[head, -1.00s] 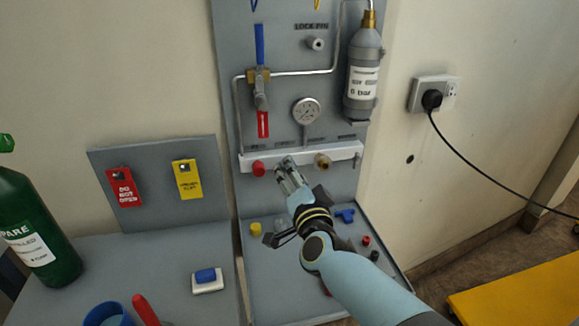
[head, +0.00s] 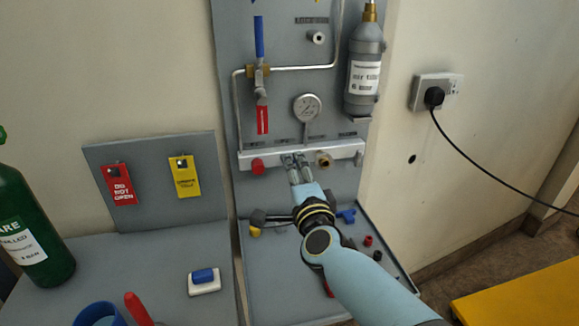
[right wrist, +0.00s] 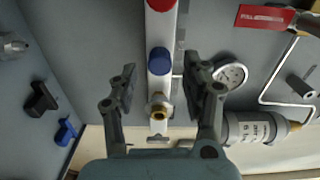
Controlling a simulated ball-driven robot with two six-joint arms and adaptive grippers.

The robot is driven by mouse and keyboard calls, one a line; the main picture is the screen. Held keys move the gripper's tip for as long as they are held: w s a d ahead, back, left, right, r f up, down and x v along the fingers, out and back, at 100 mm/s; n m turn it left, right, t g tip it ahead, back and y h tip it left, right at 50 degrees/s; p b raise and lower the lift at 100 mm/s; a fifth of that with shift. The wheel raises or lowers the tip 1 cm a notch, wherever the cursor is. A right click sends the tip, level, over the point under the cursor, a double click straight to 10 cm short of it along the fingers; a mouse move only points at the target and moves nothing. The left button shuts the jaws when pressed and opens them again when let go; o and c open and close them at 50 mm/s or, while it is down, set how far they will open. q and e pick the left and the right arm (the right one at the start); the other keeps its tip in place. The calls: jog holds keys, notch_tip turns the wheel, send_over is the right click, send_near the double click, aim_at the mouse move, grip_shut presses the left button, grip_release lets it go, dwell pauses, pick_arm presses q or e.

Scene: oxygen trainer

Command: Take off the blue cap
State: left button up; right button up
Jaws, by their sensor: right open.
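The blue cap (right wrist: 159,61) sits on the white manifold bar (right wrist: 160,88), between the red cap (right wrist: 160,5) and the brass fitting (right wrist: 158,108) in the right wrist view. My right gripper (right wrist: 160,80) is open, with one finger on each side of the bar; the blue cap lies in line with the gap. Contact cannot be told. In the head view my right gripper (head: 296,160) is at the bar (head: 344,150), between the red cap (head: 258,166) and the brass fitting (head: 324,159), and hides the blue cap. My left gripper is not in view.
A pressure gauge (head: 307,107), a valve with blue and red levers (head: 260,75) and a grey cylinder (head: 364,75) are above the bar. The tray below holds a blue piece (head: 346,216) and a red cap (head: 368,240). A green bottle (head: 30,235) stands far left.

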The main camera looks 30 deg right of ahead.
jog(key=shift+m, duration=0.4)
jog(key=m+b, duration=0.1)
jog(key=m, duration=0.2)
jog(key=m+b, duration=0.1)
jog(key=m, duration=0.2)
jog(key=shift+m, duration=0.4)
